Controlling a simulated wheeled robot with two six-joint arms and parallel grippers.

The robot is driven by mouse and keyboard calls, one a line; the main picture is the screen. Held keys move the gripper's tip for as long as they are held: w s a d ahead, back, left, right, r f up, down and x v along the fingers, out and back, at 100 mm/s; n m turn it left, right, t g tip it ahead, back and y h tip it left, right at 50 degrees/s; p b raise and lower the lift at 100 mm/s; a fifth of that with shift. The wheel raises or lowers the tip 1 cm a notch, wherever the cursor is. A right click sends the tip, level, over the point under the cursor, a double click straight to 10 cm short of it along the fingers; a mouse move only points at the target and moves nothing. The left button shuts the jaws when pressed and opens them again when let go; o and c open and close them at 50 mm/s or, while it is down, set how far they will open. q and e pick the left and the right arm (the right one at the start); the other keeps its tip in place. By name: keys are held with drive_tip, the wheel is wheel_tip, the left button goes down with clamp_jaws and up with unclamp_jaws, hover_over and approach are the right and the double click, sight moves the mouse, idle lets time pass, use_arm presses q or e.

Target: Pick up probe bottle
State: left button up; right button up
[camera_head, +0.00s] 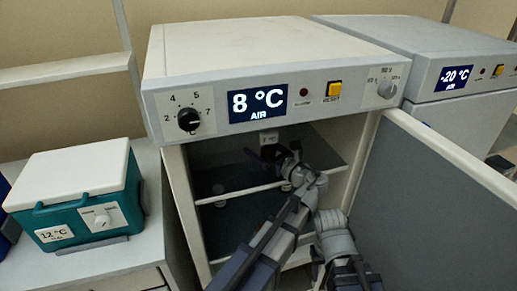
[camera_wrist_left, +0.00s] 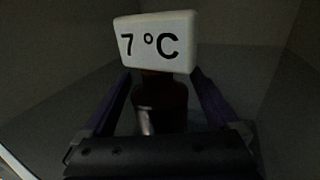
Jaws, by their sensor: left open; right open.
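The probe bottle (camera_wrist_left: 168,108) is a dark reddish-brown bottle with a white "7 °C" tag (camera_wrist_left: 155,42) at its top. It stands inside the open cabinet, and in the head view its tag (camera_head: 268,138) shows just above my left gripper (camera_head: 266,158). In the left wrist view the open fingers of my left gripper (camera_wrist_left: 164,100) lie on either side of the bottle, with dark gaps between. The bottle's lower part is hidden by the gripper body.
A teal cooler box (camera_head: 85,195) sits on the left counter. A -20 °C unit (camera_head: 445,55) stands at right.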

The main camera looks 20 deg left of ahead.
use_arm(q)
drive_tip(key=shift+s+d+r, duration=0.1)
drive_tip(key=shift+d, duration=0.15)
drive_tip(key=shift+c, duration=0.6)
drive_tip(key=shift+a, duration=0.1)
drive_tip(key=c, duration=0.3)
clamp_jaws()
